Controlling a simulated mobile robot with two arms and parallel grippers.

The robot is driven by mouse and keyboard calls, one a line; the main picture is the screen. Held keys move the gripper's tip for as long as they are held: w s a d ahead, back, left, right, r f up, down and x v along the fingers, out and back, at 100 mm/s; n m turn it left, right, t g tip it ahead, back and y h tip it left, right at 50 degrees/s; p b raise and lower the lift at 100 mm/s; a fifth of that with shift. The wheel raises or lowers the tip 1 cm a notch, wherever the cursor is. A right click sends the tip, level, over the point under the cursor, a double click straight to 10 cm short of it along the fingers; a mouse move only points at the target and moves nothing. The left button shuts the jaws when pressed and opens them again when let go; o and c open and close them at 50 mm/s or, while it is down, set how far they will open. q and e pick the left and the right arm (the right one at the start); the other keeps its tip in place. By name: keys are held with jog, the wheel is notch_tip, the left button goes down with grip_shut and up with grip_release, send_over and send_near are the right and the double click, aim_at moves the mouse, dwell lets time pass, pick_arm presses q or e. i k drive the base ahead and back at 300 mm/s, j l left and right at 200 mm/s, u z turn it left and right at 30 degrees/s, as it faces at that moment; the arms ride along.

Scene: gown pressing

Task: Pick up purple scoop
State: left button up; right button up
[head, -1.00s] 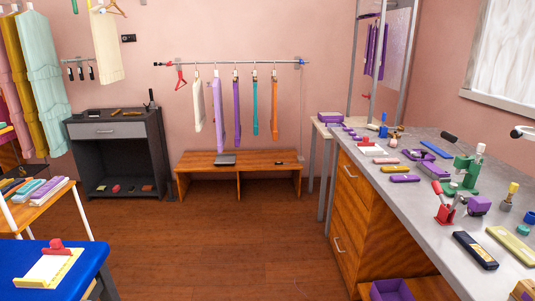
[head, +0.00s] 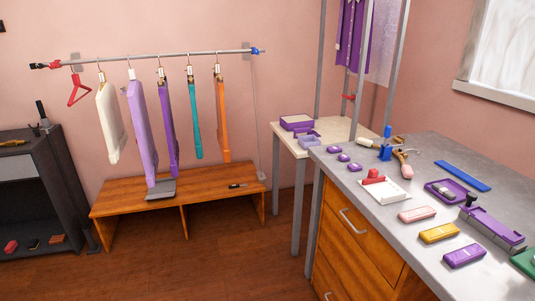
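I cannot tell for sure which thing is the purple scoop. A small purple piece (head: 306,132) lies on the pale side table (head: 340,130), between a purple box (head: 297,122) and a light purple tray (head: 310,143); its shape is too small to make out. Several small purple pieces (head: 344,157) lie along the left edge of the grey worktop (head: 400,235). Neither of my grippers is in view.
The worktop also holds a white tray with a red-handled piece (head: 385,189), a shallow purple tray (head: 450,191), a long purple box (head: 492,228) and coloured blocks. Garments hang above a wooden bench (head: 215,180). The brown floor between bench and drawers is clear.

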aim_at(309, 129)
jog(key=i+j+z, duration=0.25)
jog(key=i, duration=0.15)
jog(key=i+j+z, duration=0.25)
jog(key=i+z, duration=0.1)
jog(key=z, duration=0.3)
jog(key=i+j+z, duration=0.1)
jog(key=z, duration=0.35)
jog(key=i+j+z, duration=0.25)
jog(key=j, duration=0.2)
jog(key=i+j+z, duration=0.1)
jog(key=j+z, duration=0.15)
jog(key=j, duration=0.25)
jog(key=i+j+z, duration=0.1)
jog(key=j+z, duration=0.15)
jog(key=j, duration=0.25)
jog(key=j+z, duration=0.25)
jog(key=j, duration=0.25)
